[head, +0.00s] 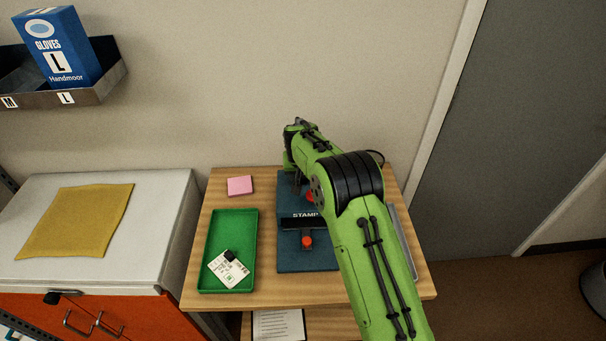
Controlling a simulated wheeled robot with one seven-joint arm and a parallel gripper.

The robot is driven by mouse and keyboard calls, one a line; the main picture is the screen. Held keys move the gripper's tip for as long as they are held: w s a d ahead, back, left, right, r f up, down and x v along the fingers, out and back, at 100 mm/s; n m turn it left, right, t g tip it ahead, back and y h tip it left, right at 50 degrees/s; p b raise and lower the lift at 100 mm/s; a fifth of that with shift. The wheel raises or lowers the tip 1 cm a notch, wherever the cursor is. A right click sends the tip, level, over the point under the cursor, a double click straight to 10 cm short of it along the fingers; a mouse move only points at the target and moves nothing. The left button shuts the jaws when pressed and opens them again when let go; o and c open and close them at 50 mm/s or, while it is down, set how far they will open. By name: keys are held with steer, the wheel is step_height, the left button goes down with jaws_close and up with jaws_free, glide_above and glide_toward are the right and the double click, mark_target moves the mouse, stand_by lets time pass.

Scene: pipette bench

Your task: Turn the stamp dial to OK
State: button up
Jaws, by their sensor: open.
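A small orange-red part (307,241) shows at the front of the holder. Another red part (310,197) shows behind it, partly covered by my arm. I cannot tell which of these is the stamp dial, and no OK mark or dial setting is readable.
Left of the mat is a green tray (209,245) with a white card (224,270) and a small black object. A pink note pad (240,185) lies behind the tray. A grey tray edge (404,240) shows right of my arm. The wall stands close behind the table.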

jaws_close()
steer(key=shift+d+n, duration=0.1)
steer(key=shift+n, duration=0.3)
steer(key=n+y, duration=0.1)
steer(key=n, duration=0.1)
steer(key=shift+d+n, duration=0.1)
steer(key=shift+n, duration=0.3)
steer(key=n+y+p, duration=0.1)
steer(key=n+y, duration=0.1)
steer(key=n, duration=0.2)
steer(key=shift+d+n+g, duration=0.1)
steer(key=shift+n+g, duration=0.2)
steer(key=shift+g, duration=0.1)
steer(key=n+g+y+p, duration=0.1)
steer(key=n+p, duration=0.1)
steer(key=n, duration=0.2)
steer(key=shift+w+d+r+p, duration=0.1)
steer(key=shift+w+p, duration=0.05)
steer(key=shift+p, duration=0.2)
steer(key=shift+n+g+y+p, duration=0.6)
steer(key=shift+n+p, duration=0.55)
steer(key=shift+n, duration=0.65)
steer(key=shift+w, duration=0.1)
